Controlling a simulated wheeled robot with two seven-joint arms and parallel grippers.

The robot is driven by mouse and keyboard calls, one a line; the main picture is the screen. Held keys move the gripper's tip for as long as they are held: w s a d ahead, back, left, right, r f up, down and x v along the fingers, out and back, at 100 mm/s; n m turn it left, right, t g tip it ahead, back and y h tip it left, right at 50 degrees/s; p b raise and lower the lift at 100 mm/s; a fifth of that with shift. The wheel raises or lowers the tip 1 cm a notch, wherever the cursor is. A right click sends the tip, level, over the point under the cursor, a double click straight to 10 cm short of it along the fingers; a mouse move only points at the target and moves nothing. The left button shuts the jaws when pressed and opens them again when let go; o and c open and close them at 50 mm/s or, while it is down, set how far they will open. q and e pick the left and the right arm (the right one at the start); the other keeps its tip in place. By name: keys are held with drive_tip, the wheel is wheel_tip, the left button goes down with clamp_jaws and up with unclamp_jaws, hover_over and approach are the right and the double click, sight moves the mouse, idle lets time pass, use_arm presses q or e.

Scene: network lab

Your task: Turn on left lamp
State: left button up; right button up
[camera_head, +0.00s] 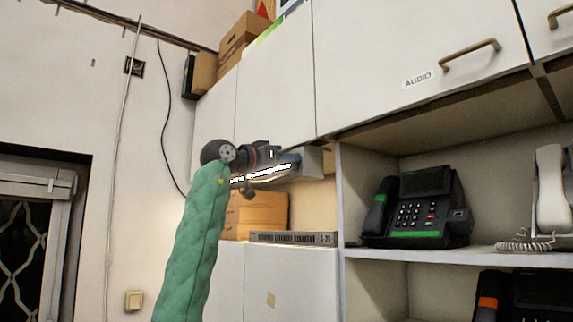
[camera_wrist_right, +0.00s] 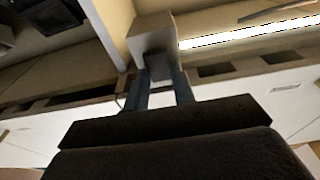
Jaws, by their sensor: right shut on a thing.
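A lit lamp strip (camera_head: 262,174) glows under the wall cabinet in the head view, partly behind my right gripper. It also shows as a bright white bar in the right wrist view (camera_wrist_right: 250,32). A pale box-shaped block (camera_wrist_right: 150,32) sits beside the bar, with a small dark part (camera_wrist_right: 155,62) on its face. My right gripper (camera_head: 292,158) reaches under the cabinet at this block. In the wrist view its two fingers (camera_wrist_right: 160,78) are shut on the small dark part, which they partly hide. My left gripper is in neither view.
White wall cabinets (camera_head: 410,60) hang just above my right gripper. A shelf to the right holds a black desk phone (camera_head: 420,208). Cardboard boxes (camera_head: 262,212) and a flat grey device (camera_head: 292,238) lie below the gripper. The wall at left is mostly clear.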

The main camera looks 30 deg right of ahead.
drive_tip(key=shift+r, duration=0.1)
idle(0.3)
drive_tip(key=o, duration=1)
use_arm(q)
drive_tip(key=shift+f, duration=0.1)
use_arm(e)
drive_tip(key=shift+a, duration=0.1)
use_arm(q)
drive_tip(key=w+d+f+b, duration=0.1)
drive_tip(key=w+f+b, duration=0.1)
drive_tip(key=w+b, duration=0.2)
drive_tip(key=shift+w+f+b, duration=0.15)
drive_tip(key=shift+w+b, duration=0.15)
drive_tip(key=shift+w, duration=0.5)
use_arm(e)
drive_tip(key=shift+s+a+f, duration=0.1)
drive_tip(key=shift+a+f, duration=0.05)
drive_tip(key=shift+a, duration=1.1)
drive_tip(key=shift+s+a+f, duration=0.1)
drive_tip(key=shift+a, duration=1.2)
drive_tip(key=shift+s+a+f, duration=0.1)
drive_tip(key=shift+a+f, duration=0.05)
drive_tip(key=shift+a, duration=1.1)
